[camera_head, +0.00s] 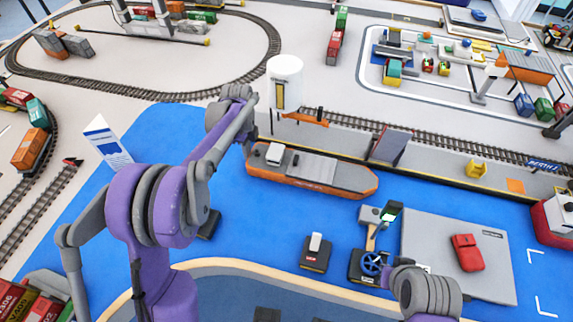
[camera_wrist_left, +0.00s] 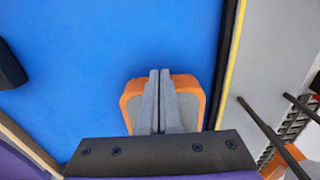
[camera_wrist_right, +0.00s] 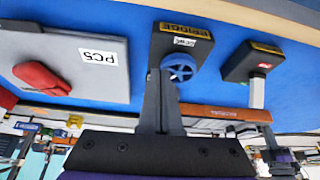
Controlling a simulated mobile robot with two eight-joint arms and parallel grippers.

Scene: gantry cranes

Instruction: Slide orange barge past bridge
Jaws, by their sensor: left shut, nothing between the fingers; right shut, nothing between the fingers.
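The orange barge (camera_head: 342,187) with a grey deck floats lengthwise on the blue water, along the quay. My left gripper (camera_head: 248,142) is shut and empty at the barge's left end. In the left wrist view its fingertips (camera_wrist_left: 160,74) overlap the barge's rounded orange end (camera_wrist_left: 133,88); contact cannot be told. A tilted grey panel (camera_head: 390,146), possibly the bridge, stands at the quay behind the barge's right part. My right gripper (camera_wrist_right: 160,76) is shut and empty beside the blue wheel (camera_wrist_right: 179,67) on a black box labelled BRIDGE (camera_wrist_right: 185,30); whether it touches is unclear.
A second black box with a white lever (camera_head: 314,252) stands left of the wheel. A grey platform (camera_head: 425,230) carries a red block (camera_head: 467,252). A white cylinder tower (camera_head: 285,72) rises behind the barge's left end. Open blue water (camera_head: 410,187) lies right of the barge.

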